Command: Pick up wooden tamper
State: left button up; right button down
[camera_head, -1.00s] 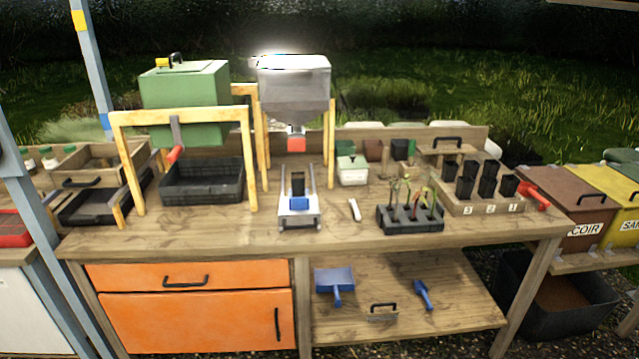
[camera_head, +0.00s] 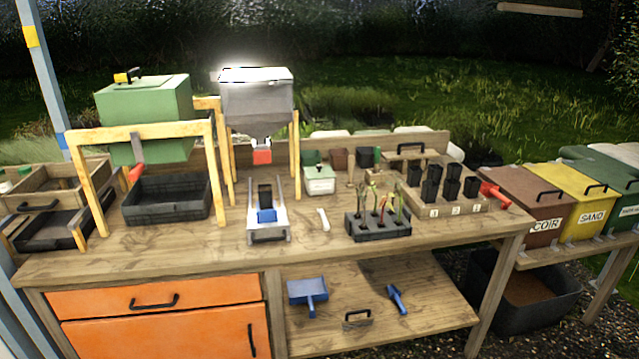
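I cannot tell for sure which thing is the wooden tamper. A slim upright wooden piece (camera_head: 350,172) stands at the back of the workbench (camera_head: 150,248), behind the seedling tray, and is small and partly hidden. A flat wooden piece with a black handle (camera_head: 411,152) is at the back right, above the rack of black pots. A small flat piece with a black handle (camera_head: 357,320) lies on the lower shelf. Neither of my grippers is in view.
A seedling tray (camera_head: 378,232), a pot rack (camera_head: 452,205), a small white object (camera_head: 323,219) and a silver holder (camera_head: 267,236) with a black pot stand on the bench. A grey hopper (camera_head: 258,98) rises behind. The front bench strip is clear. Bins (camera_head: 545,190) stand right.

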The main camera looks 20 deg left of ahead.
aim_at(350, 185)
jog(key=i+l+u, duration=0.25)
jog(key=l, duration=0.3)
jog(key=i+l+u, duration=0.25)
jog(key=l, duration=0.35)
jog(key=l+u, duration=0.3)
jog(key=l, duration=0.3)
jog(key=i+l+u, duration=0.1)
jog(key=l+u, duration=0.15)
jog(key=l, duration=0.45)
